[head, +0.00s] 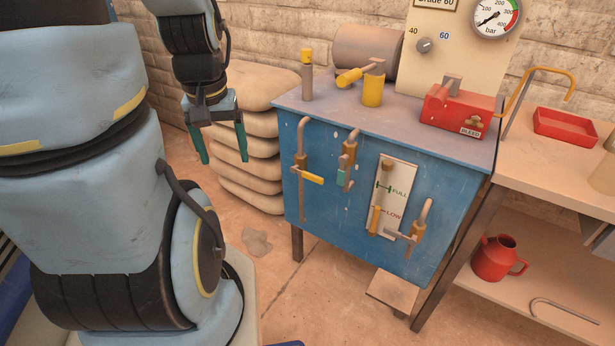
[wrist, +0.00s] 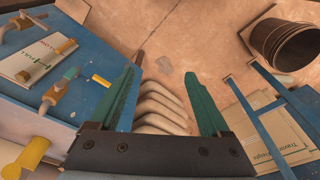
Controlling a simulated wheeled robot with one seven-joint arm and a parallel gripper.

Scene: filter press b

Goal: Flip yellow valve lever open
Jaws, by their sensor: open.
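The yellow valve lever (head: 312,179) is on the leftmost valve (head: 300,163) on the front of the blue cabinet (head: 330,215). It points sideways to the right, across the vertical pipe. In the wrist view the yellow lever (wrist: 101,80) shows at the cabinet's edge, left of the fingers. My gripper (head: 223,158) hangs with teal fingers pointing down, left of the cabinet and apart from the lever. In the wrist view my gripper (wrist: 163,70) is open, with nothing between its fingers.
A teal-lever valve (head: 348,165) is right of the yellow one, then a gauge panel (head: 392,190) and a grey-lever valve (head: 415,232). Stacked sacks (head: 250,135) stand left of the cabinet. The wrist view shows a dark bin (wrist: 283,45). Floor before the cabinet looks mostly clear.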

